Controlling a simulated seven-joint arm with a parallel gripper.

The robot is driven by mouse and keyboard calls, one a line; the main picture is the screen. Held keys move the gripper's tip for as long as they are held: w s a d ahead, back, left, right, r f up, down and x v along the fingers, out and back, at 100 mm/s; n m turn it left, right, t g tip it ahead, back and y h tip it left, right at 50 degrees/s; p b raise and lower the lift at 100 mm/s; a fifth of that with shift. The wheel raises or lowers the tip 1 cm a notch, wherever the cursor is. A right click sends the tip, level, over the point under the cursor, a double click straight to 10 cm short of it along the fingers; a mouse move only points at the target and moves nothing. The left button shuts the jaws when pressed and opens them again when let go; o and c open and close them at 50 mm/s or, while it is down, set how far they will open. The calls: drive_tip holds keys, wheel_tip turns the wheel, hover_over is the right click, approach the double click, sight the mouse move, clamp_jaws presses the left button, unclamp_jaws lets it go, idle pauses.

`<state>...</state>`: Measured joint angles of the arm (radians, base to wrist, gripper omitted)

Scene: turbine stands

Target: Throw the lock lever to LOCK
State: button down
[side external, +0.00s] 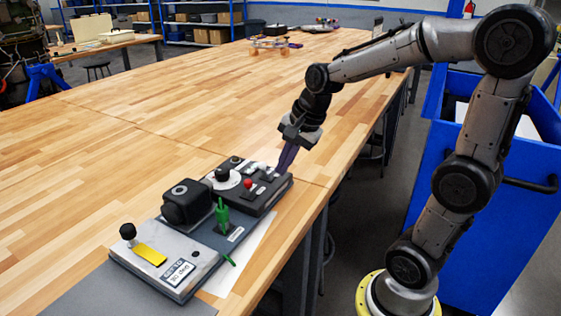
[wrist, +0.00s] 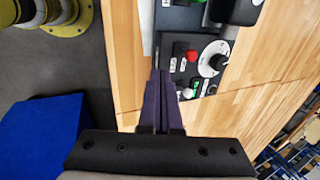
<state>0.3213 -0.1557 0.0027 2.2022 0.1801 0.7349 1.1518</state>
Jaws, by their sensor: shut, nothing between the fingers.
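A bench-top control fixture (side external: 196,268) sits near the table's right edge in the side view. A green lever (side external: 222,214) stands upright on its middle, with a small label beside it. A black ball-topped lever (side external: 128,232) stands at the near left end beside a yellow plate (side external: 149,254). I cannot read which one is marked LOCK. My gripper (side external: 282,168) points down at the fixture's far right end, shut and empty. In the wrist view my purple fingers (wrist: 160,78) lie together, beside the dark control box; whether they touch it is unclear.
A dark control box (side external: 268,195) carries a red button (side external: 248,183) and a white dial (side external: 224,178). A black block (side external: 186,203) rises between the levers. A blue cart (side external: 490,180) stands right of the table. The wooden table (side external: 130,130) is clear to the left.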

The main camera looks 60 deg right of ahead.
sight(251, 181)
drive_tip(key=w+f, duration=0.2)
drive_tip(key=f, duration=0.1)
drive_tip(key=w+f, duration=0.3)
drive_tip(key=shift+w+f, duration=0.25)
drive_tip(key=shift+w, duration=0.6)
drive_tip(key=w+g, duration=0.2)
drive_tip(key=g, duration=0.1)
drive_tip(key=shift+w+r+g, duration=0.2)
drive_tip(key=shift+r+g, duration=0.1)
drive_tip(key=shift+r, duration=0.1)
drive_tip(key=shift+s, duration=0.1)
drive_tip(key=shift+s+f, duration=0.35)
drive_tip(key=shift+s, duration=0.35)
